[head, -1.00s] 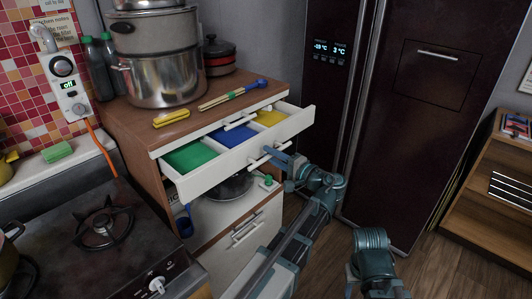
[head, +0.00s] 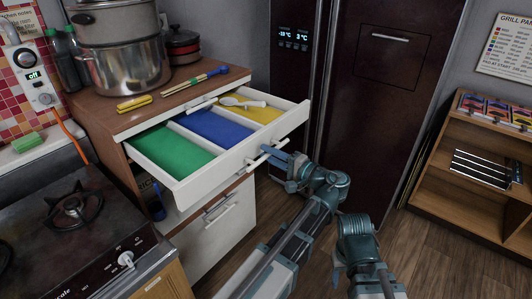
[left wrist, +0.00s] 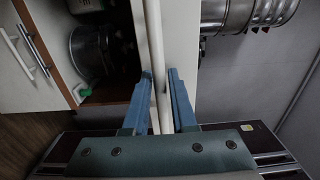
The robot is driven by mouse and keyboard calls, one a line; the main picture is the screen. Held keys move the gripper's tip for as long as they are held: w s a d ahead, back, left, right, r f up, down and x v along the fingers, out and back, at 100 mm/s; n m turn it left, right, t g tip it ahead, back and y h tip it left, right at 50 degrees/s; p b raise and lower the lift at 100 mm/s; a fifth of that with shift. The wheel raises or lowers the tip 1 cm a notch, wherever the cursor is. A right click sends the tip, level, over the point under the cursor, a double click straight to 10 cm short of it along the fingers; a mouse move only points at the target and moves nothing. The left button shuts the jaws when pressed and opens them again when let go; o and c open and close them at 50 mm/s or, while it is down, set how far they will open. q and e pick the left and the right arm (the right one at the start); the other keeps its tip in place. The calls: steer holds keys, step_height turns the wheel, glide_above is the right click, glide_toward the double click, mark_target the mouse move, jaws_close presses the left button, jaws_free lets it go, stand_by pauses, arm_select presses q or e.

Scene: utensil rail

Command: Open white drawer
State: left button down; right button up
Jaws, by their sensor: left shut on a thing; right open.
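The white drawer (head: 222,165) is pulled out from under the wooden counter. Its inside shows green (head: 170,150), blue (head: 218,128) and yellow (head: 255,112) sections, with a white spoon (head: 243,103) in the yellow one. My left gripper (head: 284,157) is shut on the white bar handle (head: 262,158) at the drawer front. In the left wrist view its two blue fingers stand either side of the handle (left wrist: 155,60). Part of my right arm shows low in the head view, but its gripper fingers are not visible.
The counter holds a stack of steel pots (head: 125,65), a yellow item (head: 134,103) and sticks with a blue-ended tool (head: 195,82). A stove (head: 70,225) stands at left, a dark fridge (head: 390,100) behind, and a wooden shelf (head: 450,185) at right. Floor shows between fridge and shelf.

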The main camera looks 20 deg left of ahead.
arm_select(q)
steer(key=c, duration=0.7)
jaws_free()
arm_select(e)
steer(key=shift+d, duration=0.1)
